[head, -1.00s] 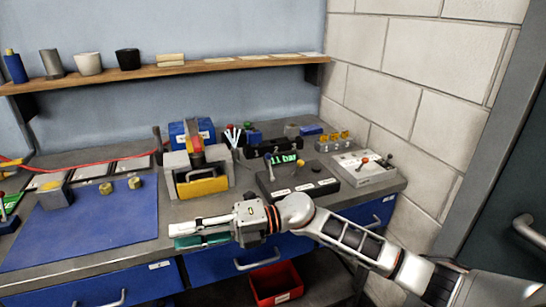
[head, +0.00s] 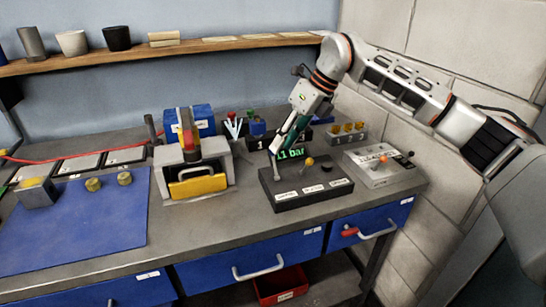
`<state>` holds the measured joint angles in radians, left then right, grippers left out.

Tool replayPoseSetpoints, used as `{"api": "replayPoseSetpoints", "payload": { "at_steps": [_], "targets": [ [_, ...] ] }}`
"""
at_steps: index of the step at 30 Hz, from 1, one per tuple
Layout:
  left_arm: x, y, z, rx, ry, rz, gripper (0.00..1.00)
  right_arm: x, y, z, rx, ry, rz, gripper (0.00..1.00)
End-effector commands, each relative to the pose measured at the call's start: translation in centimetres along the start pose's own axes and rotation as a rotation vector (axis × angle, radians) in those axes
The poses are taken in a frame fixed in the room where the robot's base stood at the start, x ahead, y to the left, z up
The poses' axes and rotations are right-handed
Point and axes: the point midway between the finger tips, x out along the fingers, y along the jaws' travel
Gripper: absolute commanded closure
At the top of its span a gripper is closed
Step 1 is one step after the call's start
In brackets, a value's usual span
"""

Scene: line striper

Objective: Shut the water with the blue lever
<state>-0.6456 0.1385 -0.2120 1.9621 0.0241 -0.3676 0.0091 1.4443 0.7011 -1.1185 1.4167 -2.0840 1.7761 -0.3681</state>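A black control box (head: 310,192) stands on the bench, with white labels along its front. A lever with a grey shaft (head: 275,167) rises from its left end; its knob, bluish earlier, is now hidden or too small to make out by my fingers. A yellow-knobbed lever (head: 309,162) and a black knob (head: 326,168) are beside it. My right gripper (head: 280,146) points down at the top of the grey lever shaft. I cannot tell whether it touches or grips it. My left gripper is out of view.
A grey device with a yellow front (head: 198,186) stands left. Yellow-topped parts (head: 347,131) stand behind. The bench front (head: 250,232) is clear.

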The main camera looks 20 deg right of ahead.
Motion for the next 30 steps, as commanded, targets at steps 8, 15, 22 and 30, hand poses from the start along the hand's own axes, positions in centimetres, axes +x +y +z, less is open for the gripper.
{"api": "replayPoseSetpoints", "payload": {
  "at_steps": [8,15,22,30],
  "targets": [
    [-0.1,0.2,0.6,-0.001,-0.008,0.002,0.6,4.4,0.1,-0.1,0.0,0.0,0.005,0.69],
    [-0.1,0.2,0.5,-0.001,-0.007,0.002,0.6,6.4,0.1,0.0,0.001,-0.002,0.004,0.69],
    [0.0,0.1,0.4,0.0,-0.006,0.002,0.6,6.5,0.1,0.1,0.0,-0.003,0.003,0.69],
    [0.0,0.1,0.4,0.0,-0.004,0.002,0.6,6.5,0.1,0.1,-0.001,-0.003,0.003,1.0]
  ]
}}
